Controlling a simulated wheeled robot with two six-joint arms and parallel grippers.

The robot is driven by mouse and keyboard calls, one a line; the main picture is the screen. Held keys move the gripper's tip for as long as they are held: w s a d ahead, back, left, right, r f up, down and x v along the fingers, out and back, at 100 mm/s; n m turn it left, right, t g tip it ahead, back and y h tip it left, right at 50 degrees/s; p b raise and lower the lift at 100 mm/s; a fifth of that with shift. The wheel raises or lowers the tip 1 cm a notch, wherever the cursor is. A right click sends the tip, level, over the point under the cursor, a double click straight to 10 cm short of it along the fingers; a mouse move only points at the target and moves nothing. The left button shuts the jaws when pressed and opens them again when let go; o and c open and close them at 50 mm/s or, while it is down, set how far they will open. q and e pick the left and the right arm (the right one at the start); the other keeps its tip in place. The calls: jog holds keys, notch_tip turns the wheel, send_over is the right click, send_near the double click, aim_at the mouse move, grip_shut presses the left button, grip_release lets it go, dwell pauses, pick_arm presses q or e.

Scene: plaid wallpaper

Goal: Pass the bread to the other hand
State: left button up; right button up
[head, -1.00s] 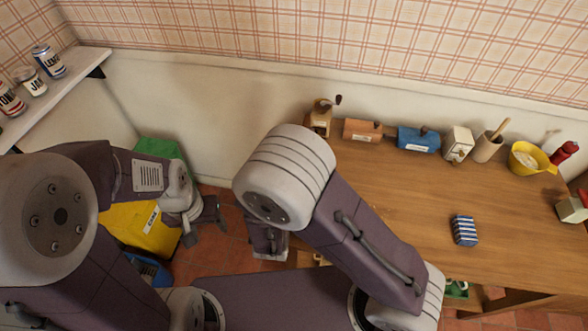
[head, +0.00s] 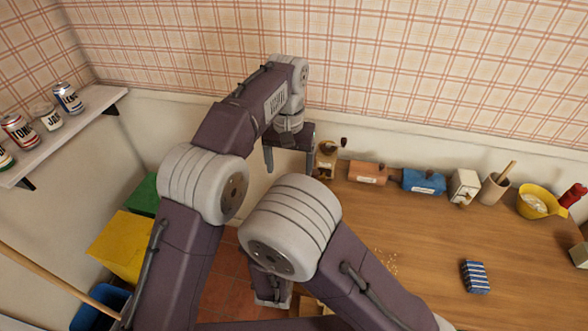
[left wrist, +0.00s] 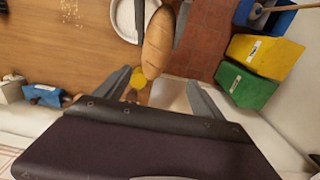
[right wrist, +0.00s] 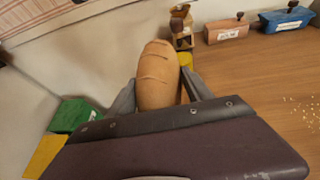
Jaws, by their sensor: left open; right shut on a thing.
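The bread is a brown scored loaf (right wrist: 158,75), shut between the fingers of my right gripper (right wrist: 158,88) in the right wrist view. In the left wrist view the loaf (left wrist: 157,42) points its near end toward the gap between the fingers of my left gripper (left wrist: 159,78). The left gripper is open and empty, with the loaf just beyond its fingertips; I cannot tell the exact gap. In the head view the left gripper (head: 289,158) is raised near the back wall, fingers down. My right arm hides the bread and the right gripper there.
The wooden table (head: 410,240) has a grinder (head: 326,160), labelled boxes (head: 424,181), a yellow bowl (head: 532,207) and a striped blue block (head: 475,276). Bins, yellow (head: 120,243) and green (head: 143,196), stand at left below a shelf of cans (head: 75,125).

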pick_arm(q)
jog(key=shift+s+d+f, duration=0.3)
jog(key=shift+s+d, duration=0.05)
jog(key=shift+d, duration=0.3)
jog(key=shift+a+f, duration=0.1)
notch_tip(320, 180, down, 12)
jog(key=shift+r, duration=0.1)
jog(key=c, duration=1.7)
grip_shut()
pick_arm(e)
jog(key=o, duration=1.8)
